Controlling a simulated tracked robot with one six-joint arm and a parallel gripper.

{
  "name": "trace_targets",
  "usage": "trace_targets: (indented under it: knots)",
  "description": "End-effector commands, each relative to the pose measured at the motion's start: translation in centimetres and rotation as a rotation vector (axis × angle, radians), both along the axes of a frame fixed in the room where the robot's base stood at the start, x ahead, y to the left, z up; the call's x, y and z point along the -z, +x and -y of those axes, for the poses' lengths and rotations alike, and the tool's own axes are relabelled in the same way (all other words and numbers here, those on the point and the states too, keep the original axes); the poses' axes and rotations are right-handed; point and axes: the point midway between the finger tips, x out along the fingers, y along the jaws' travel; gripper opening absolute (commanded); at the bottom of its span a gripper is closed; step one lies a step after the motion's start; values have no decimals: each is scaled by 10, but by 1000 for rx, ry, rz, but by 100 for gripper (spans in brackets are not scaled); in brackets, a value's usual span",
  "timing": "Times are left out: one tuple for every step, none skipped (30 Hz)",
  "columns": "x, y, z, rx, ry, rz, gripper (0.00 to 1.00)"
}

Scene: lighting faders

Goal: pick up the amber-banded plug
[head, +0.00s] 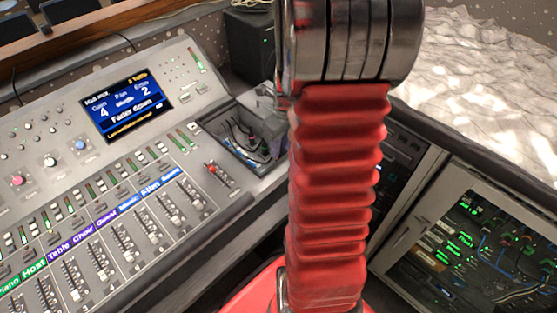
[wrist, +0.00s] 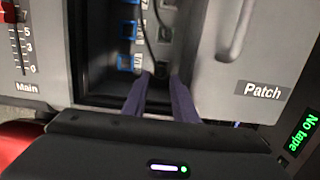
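In the wrist view my gripper (wrist: 159,82) reaches into a dark recessed patch bay (wrist: 95,72), its two dark purple fingers apart. A dark cable (wrist: 151,38) runs down towards the gap between the fingertips. A dark plug-like end (wrist: 160,69) shows there, just beyond the tips. I see no amber band on it, so I cannot tell which plug it is. In the head view the bay (head: 212,130) holds several thin cables (head: 243,138). My arm hides part of that area, and I cannot make out an amber-banded plug.
Blue-framed sockets (wrist: 127,30) line the bay. A grey panel labelled Patch (wrist: 262,91) with a handle lies to the right. The Main fader (wrist: 24,44) is at left. In the head view the mixing desk (head: 75,105) fills the left and an equipment rack (head: 470,250) stands at lower right.

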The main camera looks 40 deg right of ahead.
Motion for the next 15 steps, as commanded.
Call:
trace_targets:
  knots:
    - [5,0,0,0,1,-1,26]
    - [7,1,0,0,1,-1,26]
    - [8,1,0,0,0,0,26]
    - [9,1,0,0,0,0,26]
    - [9,1,0,0,0,0,26]
    - [9,1,0,0,0,0,26]
    - [9,1,0,0,0,0,26]
    - [9,1,0,0,0,1,26]
    - [9,1,0,0,0,0,26]
    - [9,1,0,0,0,1,26]
    - [9,1,0,0,0,0,26]
    - [9,1,0,0,0,0,26]
    - [10,1,0,1,0,0,26]
    - [10,1,0,1,0,0,26]
    - [11,1,0,1,0,0,26]
